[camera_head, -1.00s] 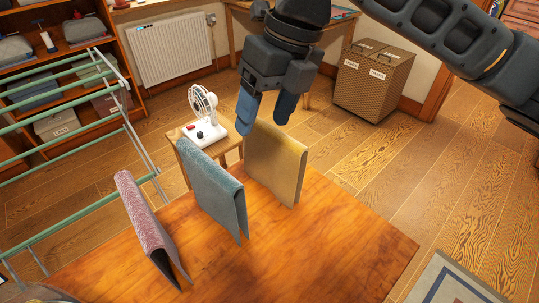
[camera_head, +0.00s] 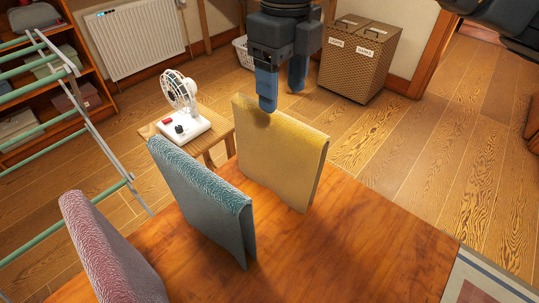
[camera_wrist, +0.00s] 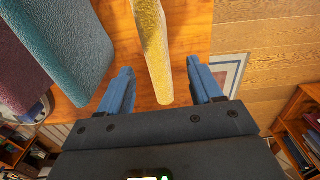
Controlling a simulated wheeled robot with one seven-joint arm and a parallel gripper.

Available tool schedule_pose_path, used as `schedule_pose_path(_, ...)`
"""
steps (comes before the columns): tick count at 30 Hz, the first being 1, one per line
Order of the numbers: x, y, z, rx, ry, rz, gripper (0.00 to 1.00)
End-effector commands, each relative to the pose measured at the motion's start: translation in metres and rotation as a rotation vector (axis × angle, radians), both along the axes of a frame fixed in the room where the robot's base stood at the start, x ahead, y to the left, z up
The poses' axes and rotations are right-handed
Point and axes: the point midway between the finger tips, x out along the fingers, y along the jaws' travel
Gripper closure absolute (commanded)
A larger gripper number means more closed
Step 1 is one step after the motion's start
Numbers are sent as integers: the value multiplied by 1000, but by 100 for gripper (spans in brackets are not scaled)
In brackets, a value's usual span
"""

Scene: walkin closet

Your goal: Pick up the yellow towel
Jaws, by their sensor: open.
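The yellow towel (camera_head: 283,150) stands folded like a tent on the wooden table (camera_head: 330,240), the farthest of three towels in the head view. My gripper (camera_head: 283,98) is open and points down just above the towel's top edge. In the head view one blue finger overlaps the towel's top.
A teal towel (camera_head: 205,195) and a pink towel (camera_head: 105,250) stand to the left of the yellow one. A white fan (camera_head: 183,105) sits on a small stool behind. A green-barred drying rack (camera_head: 85,110) is at the left. The table's right part is clear.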

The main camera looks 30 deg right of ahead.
Motion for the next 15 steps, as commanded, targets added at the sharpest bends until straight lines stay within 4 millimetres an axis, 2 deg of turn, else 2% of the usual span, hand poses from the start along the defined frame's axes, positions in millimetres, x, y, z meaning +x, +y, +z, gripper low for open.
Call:
schedule_pose_path(1,0,0,-9,0,0,0,35)
schedule_pose_path(15,-3,2,-47,0,1,0,35)
